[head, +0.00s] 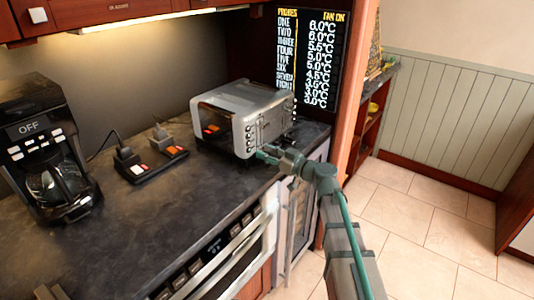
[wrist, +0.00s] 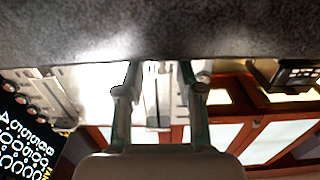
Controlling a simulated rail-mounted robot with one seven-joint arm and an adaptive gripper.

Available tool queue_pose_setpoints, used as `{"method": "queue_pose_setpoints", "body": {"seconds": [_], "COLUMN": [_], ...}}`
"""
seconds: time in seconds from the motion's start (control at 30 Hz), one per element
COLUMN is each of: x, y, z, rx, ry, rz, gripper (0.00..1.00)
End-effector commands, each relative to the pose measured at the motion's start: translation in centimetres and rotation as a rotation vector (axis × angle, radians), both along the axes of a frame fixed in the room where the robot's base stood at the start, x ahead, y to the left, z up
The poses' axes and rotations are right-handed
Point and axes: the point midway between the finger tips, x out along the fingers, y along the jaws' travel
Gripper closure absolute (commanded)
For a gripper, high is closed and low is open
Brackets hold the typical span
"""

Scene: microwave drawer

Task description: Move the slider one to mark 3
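The silver toaster (head: 240,112) stands on the counter, its right-hand end panel carrying several knobs and slots. Which part is slider one, and its marks, are too small to read. My gripper (head: 270,155) is at the lower part of that panel, close to it; contact cannot be told. In the wrist view, which is upside down, my gripper (wrist: 160,78) has its two fingers apart. A pale, narrow slotted part (wrist: 157,100) shows between them, and I see nothing clamped.
The dark counter (head: 130,225) spans the top of the wrist view. A coffee maker (head: 47,150) stands at left. A power strip (head: 152,163) with plugs lies left of the toaster. A lit display board (head: 308,60) is behind it. Tiled floor (head: 430,215) is clear at right.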

Motion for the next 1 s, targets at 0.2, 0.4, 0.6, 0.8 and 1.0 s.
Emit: {"method": "queue_pose_setpoints", "body": {"seconds": [0.2,0.4,0.6,0.8,1.0], "x": [-0.6,-2.4,-4.6,-6.2,-6.8], "y": [-0.7,-3.3,-6.5,-8.9,-9.9], "z": [0.0,0.0,0.0,0.0,0.0], "rx": [0.000,0.000,0.000,0.000,0.000], "ry": [0.000,0.000,0.000,0.000,0.000], "rz": [-0.001,-0.003,-0.003,-0.002,-0.001], "gripper": [0.62,0.62,0.62,0.62,0.62]}}
